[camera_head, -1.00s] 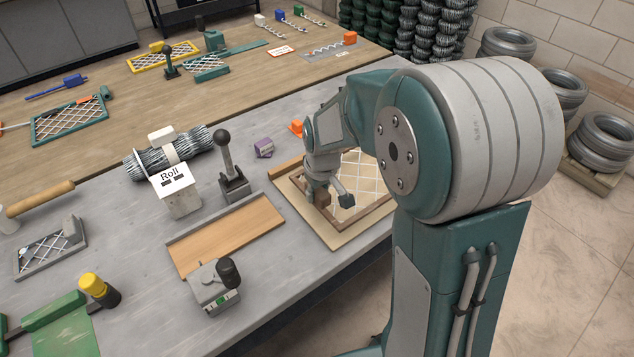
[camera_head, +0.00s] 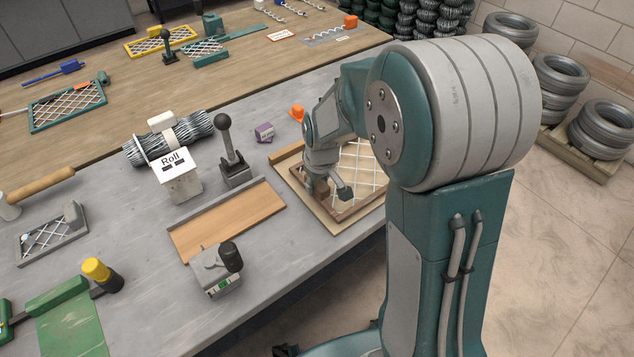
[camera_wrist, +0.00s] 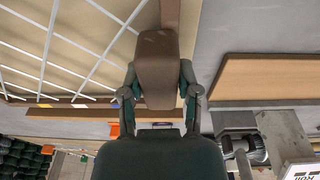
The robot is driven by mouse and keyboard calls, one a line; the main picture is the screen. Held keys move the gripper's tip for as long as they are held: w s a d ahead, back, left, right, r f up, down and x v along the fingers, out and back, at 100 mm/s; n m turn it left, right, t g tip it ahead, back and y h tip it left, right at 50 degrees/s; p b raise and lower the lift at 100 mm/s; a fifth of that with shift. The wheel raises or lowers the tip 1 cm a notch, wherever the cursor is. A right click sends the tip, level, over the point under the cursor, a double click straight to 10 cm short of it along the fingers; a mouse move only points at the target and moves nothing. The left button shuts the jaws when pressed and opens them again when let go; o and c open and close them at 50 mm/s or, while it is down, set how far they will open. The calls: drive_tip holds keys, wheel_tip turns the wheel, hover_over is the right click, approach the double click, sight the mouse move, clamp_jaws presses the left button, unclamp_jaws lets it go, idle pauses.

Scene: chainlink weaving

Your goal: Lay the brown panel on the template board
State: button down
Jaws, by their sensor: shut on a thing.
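The brown panel (camera_head: 372,200) is a brown frame with white diamond mesh. It lies over the beige template board (camera_head: 322,222) at the right of the grey bench, and the board's pale border shows along the front and left. My gripper (camera_head: 327,196) is at the panel's left side. In the wrist view, my gripper (camera_wrist: 160,88) is shut on a brown block at the panel's frame, with the mesh to the left. My arm hides the panel's right part. I cannot tell whether the panel touches the board all along.
A shallow wooden tray (camera_head: 228,222) lies left of the board. A black-knobbed lever (camera_head: 232,150), a grey device (camera_head: 217,270), a purple block (camera_head: 264,132) and an orange piece (camera_head: 297,113) stand nearby. A wire roll (camera_head: 170,138) is farther left. The bench's front edge is close to the board.

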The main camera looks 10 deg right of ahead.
drive_tip(key=shift+f, duration=0.5)
drive_tip(key=shift+c, duration=1.2)
unclamp_jaws()
drive_tip(key=r, duration=0.3)
drive_tip(key=s+r, duration=0.1)
drive_tip(key=r, duration=0.7)
drive_tip(key=shift+s+d, duration=0.2)
drive_tip(key=shift+s, duration=0.05)
drive_tip(key=shift+s+r, duration=0.1)
drive_tip(key=shift+r, duration=0.25)
